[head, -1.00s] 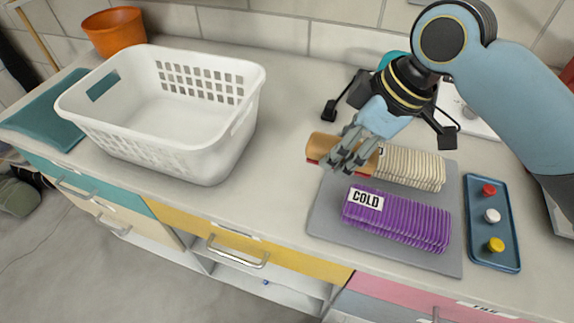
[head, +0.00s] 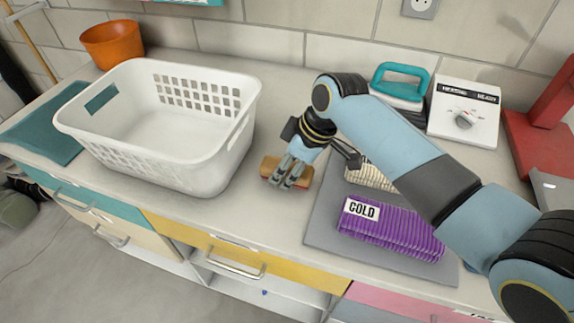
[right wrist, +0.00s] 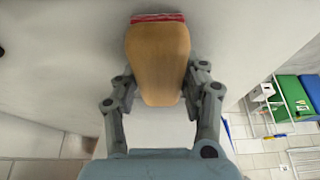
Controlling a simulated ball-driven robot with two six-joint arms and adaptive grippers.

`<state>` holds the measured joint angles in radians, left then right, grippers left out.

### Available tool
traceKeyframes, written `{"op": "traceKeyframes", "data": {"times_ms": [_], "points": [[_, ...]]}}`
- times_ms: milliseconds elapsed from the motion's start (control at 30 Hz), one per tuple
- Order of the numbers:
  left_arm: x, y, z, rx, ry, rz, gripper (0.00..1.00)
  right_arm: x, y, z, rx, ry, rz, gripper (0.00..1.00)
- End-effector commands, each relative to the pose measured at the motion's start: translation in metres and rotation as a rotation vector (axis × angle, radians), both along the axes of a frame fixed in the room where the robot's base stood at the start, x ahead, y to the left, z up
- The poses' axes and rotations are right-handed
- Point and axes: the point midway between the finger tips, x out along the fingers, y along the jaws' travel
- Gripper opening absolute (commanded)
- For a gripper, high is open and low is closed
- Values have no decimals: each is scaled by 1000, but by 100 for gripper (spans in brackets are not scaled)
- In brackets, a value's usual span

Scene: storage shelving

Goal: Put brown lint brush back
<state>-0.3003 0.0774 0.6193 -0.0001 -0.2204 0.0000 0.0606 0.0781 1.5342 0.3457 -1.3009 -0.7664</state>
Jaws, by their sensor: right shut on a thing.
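The brown lint brush (head: 269,168) is in my right gripper (head: 290,180), close over the counter between the white basket and the grey mat. In the right wrist view the lint brush (right wrist: 158,60) shows a tan body with a red edge at its far end, and the fingers of my right gripper (right wrist: 160,85) close on it from both sides. In the head view the fingers cover part of the brush. I cannot tell whether the brush touches the counter. My left gripper is not in view.
A white laundry basket (head: 150,150) stands to the left. A grey mat (head: 322,215) holds a purple folded cloth (head: 390,228) marked COLD and a cream one (head: 370,177). A teal-handled iron (head: 400,85) and a white dial box (head: 464,112) stand behind.

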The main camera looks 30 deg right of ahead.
Motion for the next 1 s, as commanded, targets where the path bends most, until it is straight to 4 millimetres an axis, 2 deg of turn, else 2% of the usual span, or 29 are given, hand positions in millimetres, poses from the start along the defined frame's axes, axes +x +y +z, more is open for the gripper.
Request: {"op": "traceKeyframes", "data": {"times_ms": [333, 367, 533, 833, 1000], "points": [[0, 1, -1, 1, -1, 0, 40, 0, 0, -3, 1, -1, 0, 18], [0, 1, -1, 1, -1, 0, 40, 0, 0, -3, 1, -1, 0, 46], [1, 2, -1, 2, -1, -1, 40, 0, 0, -3, 1, -1, 0, 67], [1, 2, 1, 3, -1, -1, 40, 0, 0, 0, 0, -1, 0, 67], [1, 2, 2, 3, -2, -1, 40, -6, -7, 22, -1, -3, -1, 67]]}}
